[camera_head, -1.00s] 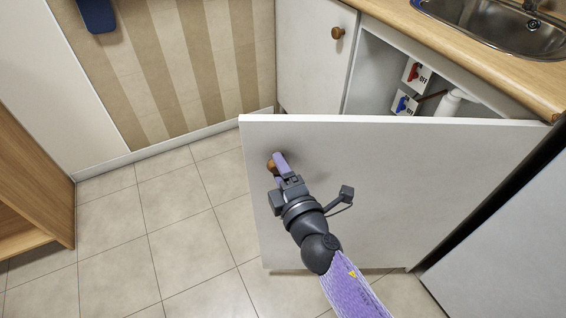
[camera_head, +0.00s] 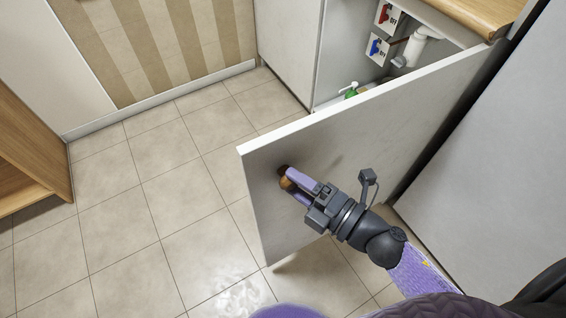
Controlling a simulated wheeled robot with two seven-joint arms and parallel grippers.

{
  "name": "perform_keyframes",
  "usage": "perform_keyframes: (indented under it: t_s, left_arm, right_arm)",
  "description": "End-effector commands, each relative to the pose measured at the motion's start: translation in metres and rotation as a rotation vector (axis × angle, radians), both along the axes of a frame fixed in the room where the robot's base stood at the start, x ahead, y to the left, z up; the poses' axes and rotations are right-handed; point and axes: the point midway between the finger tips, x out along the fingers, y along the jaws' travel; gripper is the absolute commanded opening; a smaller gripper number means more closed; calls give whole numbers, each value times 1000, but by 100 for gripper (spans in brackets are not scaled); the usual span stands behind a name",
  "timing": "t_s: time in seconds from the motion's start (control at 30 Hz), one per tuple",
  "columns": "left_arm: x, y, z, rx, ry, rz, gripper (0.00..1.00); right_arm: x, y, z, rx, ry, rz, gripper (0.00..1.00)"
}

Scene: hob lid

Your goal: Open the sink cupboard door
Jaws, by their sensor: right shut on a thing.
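The white sink cupboard door (camera_head: 355,135) stands swung well out from the cupboard, with its hinge side at the right by the grey appliance. My right gripper (camera_head: 290,183) is shut on the round wooden door knob (camera_head: 286,184) near the door's free edge. The fingers partly hide the knob. The cupboard interior (camera_head: 345,60) is exposed behind the door, though the door hides its lower right part. My left gripper is not in view.
Inside the cupboard are a red switch (camera_head: 384,14), a blue switch (camera_head: 375,47), a white drain pipe (camera_head: 412,48) and a green-topped bottle (camera_head: 351,92). A tall grey panel (camera_head: 480,150) stands close on the right. The tiled floor (camera_head: 160,215) at left is clear.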

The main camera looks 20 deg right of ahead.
Motion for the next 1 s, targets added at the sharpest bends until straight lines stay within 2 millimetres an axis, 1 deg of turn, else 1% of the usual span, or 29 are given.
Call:
perform_keyframes:
  t_s: [0.1, 0.2, 0.4, 0.7, 0.9, 0.93, 0.97, 1.0]
  left_arm:
    - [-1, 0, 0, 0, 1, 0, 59]
    - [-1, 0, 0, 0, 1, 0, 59]
    - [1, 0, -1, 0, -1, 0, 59]
    - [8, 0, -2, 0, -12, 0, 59]
    - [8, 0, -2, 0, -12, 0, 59]
    - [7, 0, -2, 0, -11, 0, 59]
    - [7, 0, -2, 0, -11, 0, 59]
    - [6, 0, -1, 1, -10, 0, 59]
  right_arm:
    - [-14, -6, -1, -2, 2, 29, 0]
    - [-23, -10, -1, -3, 2, 49, 0]
    - [-33, -15, 0, -1, 0, 75, 0]
    - [-36, -17, 0, -2, -1, 81, 0]
    - [-36, -17, 0, -2, 0, 81, 0]
    - [-36, -17, 0, -2, 0, 81, 64]
    - [-36, -17, 0, -2, 0, 81, 70]
    - [-36, -17, 0, -2, -1, 81, 79]
